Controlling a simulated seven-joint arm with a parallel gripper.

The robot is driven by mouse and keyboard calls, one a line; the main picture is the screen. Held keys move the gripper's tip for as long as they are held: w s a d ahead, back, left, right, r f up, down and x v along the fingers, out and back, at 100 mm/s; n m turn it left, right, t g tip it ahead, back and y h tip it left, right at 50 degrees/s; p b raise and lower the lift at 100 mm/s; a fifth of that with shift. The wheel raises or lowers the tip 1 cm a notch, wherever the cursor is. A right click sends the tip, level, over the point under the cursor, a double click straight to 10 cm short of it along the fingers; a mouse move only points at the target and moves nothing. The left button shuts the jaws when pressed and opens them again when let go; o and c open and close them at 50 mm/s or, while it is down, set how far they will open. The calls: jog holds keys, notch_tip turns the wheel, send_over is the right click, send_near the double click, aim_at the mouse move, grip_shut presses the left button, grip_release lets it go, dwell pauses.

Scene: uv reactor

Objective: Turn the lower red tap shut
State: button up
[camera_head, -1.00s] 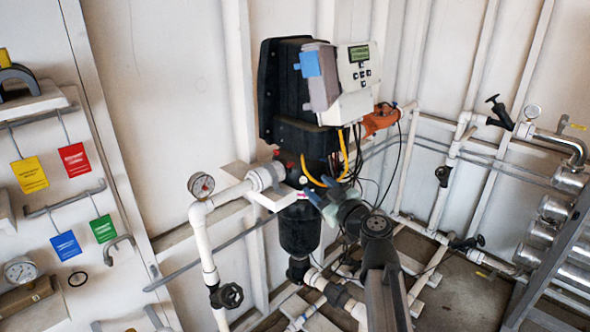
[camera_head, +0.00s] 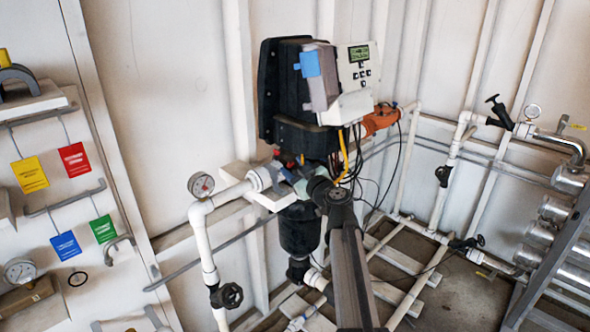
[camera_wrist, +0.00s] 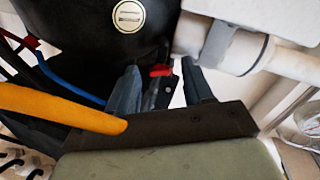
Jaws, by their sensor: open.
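In the wrist view a small red tap (camera_wrist: 160,71) shows at the black filter body (camera_wrist: 100,22), close to the white pipe joint. My gripper (camera_wrist: 159,66) is open, with one finger to the left of the tap and the other to its right. I cannot tell whether either finger touches it. In the head view my gripper (camera_head: 287,176) is at the neck below the black housing, beside the white pipe. My own wrist hides much of that spot, and I cannot make out the lower red tap there.
A yellow hose (camera_wrist: 60,107) and a blue hose (camera_wrist: 65,82) run close by on the left in the wrist view. The white pipe (camera_wrist: 235,50) is close on the right. The controller (camera_head: 358,68) and black housing (camera_head: 287,90) stand above my gripper.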

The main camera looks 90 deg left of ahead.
jog(key=shift+c, duration=0.3)
grip_shut()
jog(key=shift+m, duration=0.8)
jog(key=shift+o, duration=0.3)
grip_release()
jog(key=v, duration=1.4)
jog(key=shift+a, duration=0.1)
